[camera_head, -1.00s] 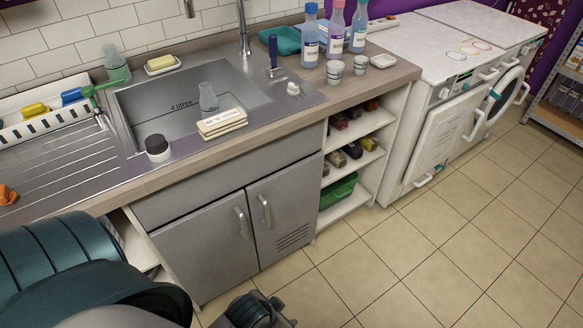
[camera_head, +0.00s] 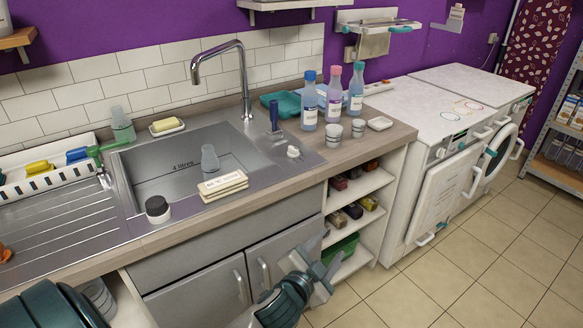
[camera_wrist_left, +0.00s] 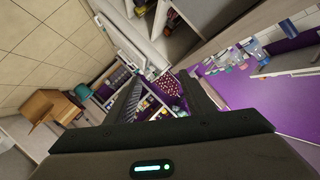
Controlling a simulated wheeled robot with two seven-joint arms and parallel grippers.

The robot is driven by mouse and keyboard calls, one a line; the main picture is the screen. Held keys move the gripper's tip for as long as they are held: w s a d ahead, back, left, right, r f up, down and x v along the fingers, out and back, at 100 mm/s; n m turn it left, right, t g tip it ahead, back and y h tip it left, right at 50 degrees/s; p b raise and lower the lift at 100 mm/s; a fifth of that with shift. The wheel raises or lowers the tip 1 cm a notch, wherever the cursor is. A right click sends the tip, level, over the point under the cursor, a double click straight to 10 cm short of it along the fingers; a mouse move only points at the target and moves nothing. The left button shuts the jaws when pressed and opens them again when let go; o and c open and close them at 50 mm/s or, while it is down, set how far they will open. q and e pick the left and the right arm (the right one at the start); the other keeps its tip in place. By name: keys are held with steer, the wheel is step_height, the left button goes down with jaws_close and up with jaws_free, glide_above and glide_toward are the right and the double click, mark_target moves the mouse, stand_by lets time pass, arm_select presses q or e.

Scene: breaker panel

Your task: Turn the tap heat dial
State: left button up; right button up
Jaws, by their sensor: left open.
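The chrome tap (camera_head: 244,85) stands upright behind the sink, its spout arching left over the basin. A dark blue upright handle (camera_head: 274,117) and a small pale knob (camera_head: 293,152) sit on the steel right of the basin. I cannot tell which of them is the heat dial. My left gripper (camera_head: 326,256) is open and empty in front of the cupboard doors, below the counter edge and well apart from the tap and knob. In the left wrist view its dark fingers (camera_wrist_left: 165,90) are apart, with no tap visible between them. My right gripper is not in view.
A stack of pale sponges (camera_head: 223,185) and a dark-lidded jar (camera_head: 158,209) lie along the sink's front edge. Several bottles (camera_head: 333,95) and two small tins (camera_head: 333,135) stand right of the sink. Open shelves (camera_head: 372,185) are below. The floor at right is clear.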

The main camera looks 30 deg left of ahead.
arm_select(q)
steer(key=w+d+r+m+g+h, duration=0.1)
steer(key=w+d+r+m+h, duration=0.3)
steer(key=r+m+h, duration=0.35)
steer(key=w+d+r+m+g+h, duration=0.1)
steer(key=w+d+r+m+h, duration=0.35)
steer(key=r+m, duration=0.5)
steer(key=w+d+r+m+g+h, duration=0.1)
steer(key=w+d+r+m+h, duration=0.4)
steer(key=m, duration=0.6)
steer(key=w+a+m+g+y, duration=0.3)
steer(key=a+y, duration=0.1)
steer(key=a, duration=0.3)
steer(key=w+a+m+g+y, duration=0.2)
steer(key=a+m+g+y, duration=0.1)
steer(key=a, duration=0.5)
steer(key=s+a+r+n+g+y, duration=0.1)
steer(key=a+y, duration=0.3)
steer(key=a, duration=0.8)
steer(key=s+a+r+n+y, duration=0.1)
steer(key=a+r+y, duration=0.3)
steer(key=a, duration=0.9)
steer(key=shift+s+a+g, duration=0.15)
steer(key=shift+s+g, duration=0.25)
steer(key=shift+s, duration=0.3)
